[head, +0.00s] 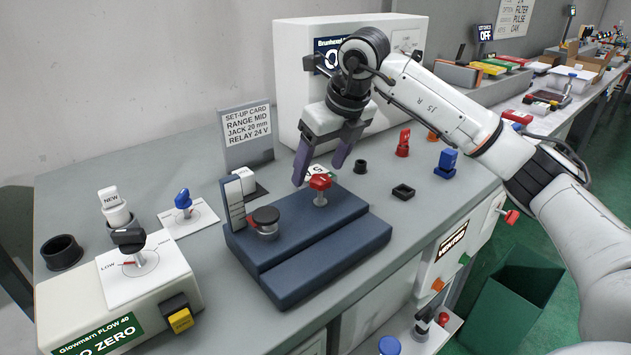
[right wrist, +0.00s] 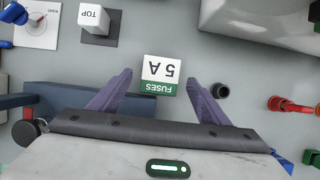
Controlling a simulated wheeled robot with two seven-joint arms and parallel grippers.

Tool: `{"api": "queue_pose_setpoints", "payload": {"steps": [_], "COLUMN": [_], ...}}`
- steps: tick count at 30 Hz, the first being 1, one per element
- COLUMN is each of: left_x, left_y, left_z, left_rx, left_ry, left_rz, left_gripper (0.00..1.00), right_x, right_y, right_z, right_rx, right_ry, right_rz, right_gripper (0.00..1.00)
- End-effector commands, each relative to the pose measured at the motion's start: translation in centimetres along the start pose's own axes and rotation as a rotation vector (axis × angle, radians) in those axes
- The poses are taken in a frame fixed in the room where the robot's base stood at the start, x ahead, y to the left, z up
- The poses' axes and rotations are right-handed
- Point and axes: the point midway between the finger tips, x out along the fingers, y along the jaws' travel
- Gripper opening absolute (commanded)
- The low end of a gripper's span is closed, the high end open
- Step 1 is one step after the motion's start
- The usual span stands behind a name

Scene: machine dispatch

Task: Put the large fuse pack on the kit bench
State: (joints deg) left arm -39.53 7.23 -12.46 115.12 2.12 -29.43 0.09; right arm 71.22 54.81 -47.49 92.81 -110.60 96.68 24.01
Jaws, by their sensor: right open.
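My right gripper (head: 317,176) is open above the bench, behind the dark blue stepped block (head: 330,258). In the right wrist view the purple fingertips (right wrist: 160,84) point towards the pack, one on each side, with nothing held. I cannot tell whether they are level with it. My left gripper is not in view. No surface is readable as the kit bench.
The red knob (head: 320,183) stands on the block near my fingers. A set-up card (head: 248,137) and a white "TOP" block (right wrist: 94,18) are nearby. A black ring (head: 403,192) and blue part (head: 446,163) lie to the right. A long bench (head: 560,110) with several items runs back right.

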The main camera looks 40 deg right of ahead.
Motion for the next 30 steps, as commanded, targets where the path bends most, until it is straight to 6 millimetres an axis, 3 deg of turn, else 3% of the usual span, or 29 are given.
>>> {"api": "queue_pose_setpoints", "payload": {"steps": [4,12,13,21,30], "left_x": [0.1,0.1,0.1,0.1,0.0], "left_y": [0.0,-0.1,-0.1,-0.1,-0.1], "left_z": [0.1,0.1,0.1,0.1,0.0], "left_rx": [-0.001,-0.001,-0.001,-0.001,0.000], "left_ry": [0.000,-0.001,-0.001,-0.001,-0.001], "left_rz": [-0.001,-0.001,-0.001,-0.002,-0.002], "left_gripper": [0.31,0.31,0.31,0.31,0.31], "right_x": [1.9,2.2,2.2,2.2,1.5], "right_y": [0.0,0.0,0.0,0.0,0.0], "right_z": [-0.1,0.0,0.0,0.0,0.3], "right_rx": [0.001,0.000,0.000,0.000,0.000], "right_ry": [0.002,0.000,0.000,0.000,-0.003], "right_rz": [-0.001,-0.001,-0.001,-0.001,0.000], "right_gripper": [0.70,0.70,0.69,0.26,0.22]}}
